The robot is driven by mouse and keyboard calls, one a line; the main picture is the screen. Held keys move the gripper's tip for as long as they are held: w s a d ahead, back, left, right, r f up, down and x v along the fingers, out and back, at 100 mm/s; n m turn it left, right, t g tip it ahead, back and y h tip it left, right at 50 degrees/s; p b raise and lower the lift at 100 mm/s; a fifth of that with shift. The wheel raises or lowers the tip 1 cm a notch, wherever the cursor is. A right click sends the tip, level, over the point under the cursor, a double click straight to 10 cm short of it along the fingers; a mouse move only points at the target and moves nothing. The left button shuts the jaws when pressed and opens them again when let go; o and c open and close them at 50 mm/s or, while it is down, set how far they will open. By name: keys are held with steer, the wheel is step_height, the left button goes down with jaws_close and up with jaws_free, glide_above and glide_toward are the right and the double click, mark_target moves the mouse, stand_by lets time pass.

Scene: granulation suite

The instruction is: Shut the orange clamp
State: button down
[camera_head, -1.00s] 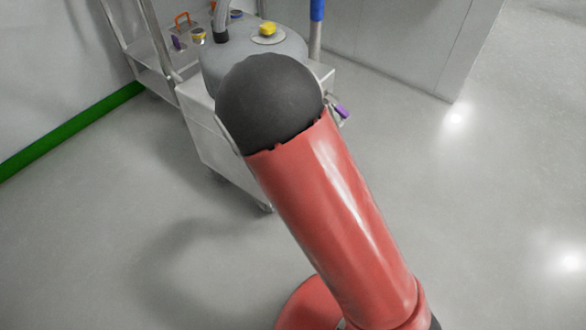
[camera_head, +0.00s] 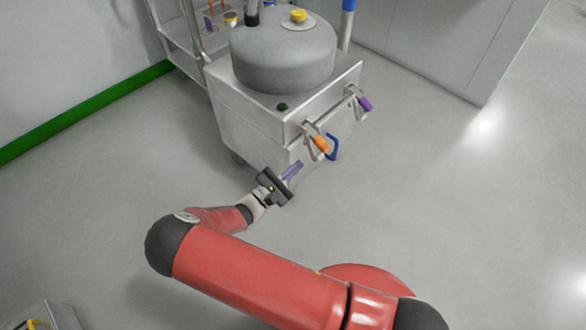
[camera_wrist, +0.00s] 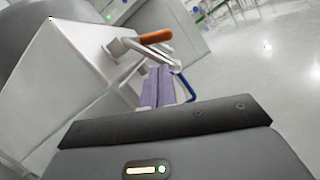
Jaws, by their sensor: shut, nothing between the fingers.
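The orange clamp has an orange handle (camera_head: 321,144) on a metal bracket at the front of a steel cabinet, left of a blue handle (camera_head: 333,147). In the wrist view, the orange handle (camera_wrist: 156,37) sticks out to the right from its metal arm, above my fingertips in the picture. My gripper (camera_head: 294,169) has lavender fingers, shut together and empty. It is in front of the cabinet, below and left of the orange handle in the head view, with a visible gap. In the wrist view my fingers (camera_wrist: 158,86) point towards the clamp's hardware. I cannot tell whether the clamp is fully open.
The steel cabinet (camera_head: 245,122) carries a grey drum (camera_head: 283,62) with a yellow-knobbed lid. A purple handle (camera_head: 365,104) sits farther right on its front rail. A metal rack (camera_head: 176,38) stands at the back left. The floor right of the cabinet is clear.

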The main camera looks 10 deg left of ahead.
mark_target(316, 138)
steer(key=x, duration=0.6)
steer(key=shift+w+d, duration=0.25)
